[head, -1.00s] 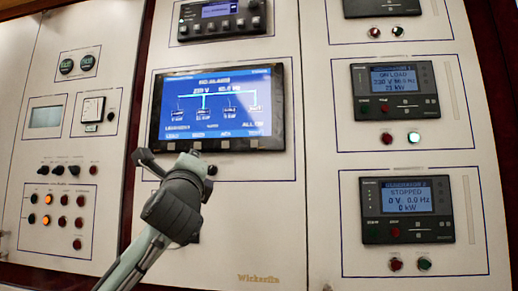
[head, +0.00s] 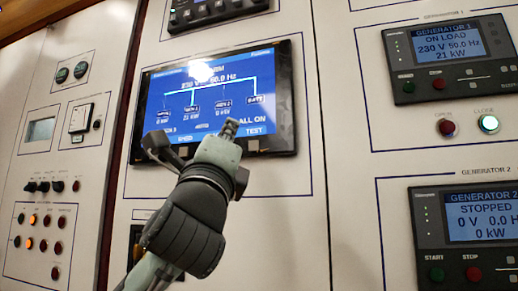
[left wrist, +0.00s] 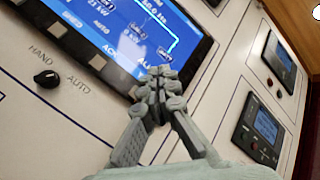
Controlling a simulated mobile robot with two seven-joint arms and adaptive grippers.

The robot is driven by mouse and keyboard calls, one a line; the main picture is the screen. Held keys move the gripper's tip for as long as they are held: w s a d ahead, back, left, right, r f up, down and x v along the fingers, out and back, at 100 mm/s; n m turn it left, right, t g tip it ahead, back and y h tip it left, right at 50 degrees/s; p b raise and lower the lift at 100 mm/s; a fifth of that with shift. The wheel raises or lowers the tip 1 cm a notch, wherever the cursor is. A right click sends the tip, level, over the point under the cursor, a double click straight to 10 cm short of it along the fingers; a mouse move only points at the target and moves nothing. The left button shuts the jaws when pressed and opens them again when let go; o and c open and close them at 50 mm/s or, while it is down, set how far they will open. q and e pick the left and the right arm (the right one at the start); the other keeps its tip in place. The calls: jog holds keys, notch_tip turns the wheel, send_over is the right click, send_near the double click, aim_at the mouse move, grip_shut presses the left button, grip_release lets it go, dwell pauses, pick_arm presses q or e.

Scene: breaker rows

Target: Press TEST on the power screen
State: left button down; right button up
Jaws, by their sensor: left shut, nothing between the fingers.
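The power screen (head: 270,85) is a blue display in a black frame on the pale panel. It shows 230 V, 50.0 Hz and a line diagram, with ALL ON at its lower right. The TEST label (head: 254,131) sits at the screen's bottom right corner. My left gripper (head: 229,127) is shut and empty, its fingertips in front of the screen's lower edge, just left of TEST. Whether the tips touch the glass I cannot tell. In the left wrist view the closed fingertips (left wrist: 160,75) overlap the screen's edge (left wrist: 205,52). My right gripper is not in view.
The generator 1 unit (head: 447,58) and generator 2 unit (head: 474,222) stand on the right panel, with OPEN (head: 445,128) and CLOSE (head: 489,124) buttons between them. A HAND/AUTO knob (left wrist: 46,79) lies below the screen. Knobs and lamps (head: 40,220) fill the left panel.

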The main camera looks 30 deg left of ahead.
aim_at(254, 146)
pick_arm(q)
jog(key=shift+s, duration=0.15)
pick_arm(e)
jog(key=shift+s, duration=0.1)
pick_arm(q)
jog(key=shift+w+a, duration=0.35)
jog(key=shift+w, duration=1.1)
jog(key=shift+w+a, duration=0.3)
jog(key=shift+w, duration=1.2)
jog(key=shift+w+a, duration=0.35)
jog(key=shift+w, duration=1.1)
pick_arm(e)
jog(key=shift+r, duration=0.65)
pick_arm(q)
jog(key=shift+b, duration=0.3)
jog(key=shift+w+a, duration=0.15)
jog(key=shift+w, duration=0.3)
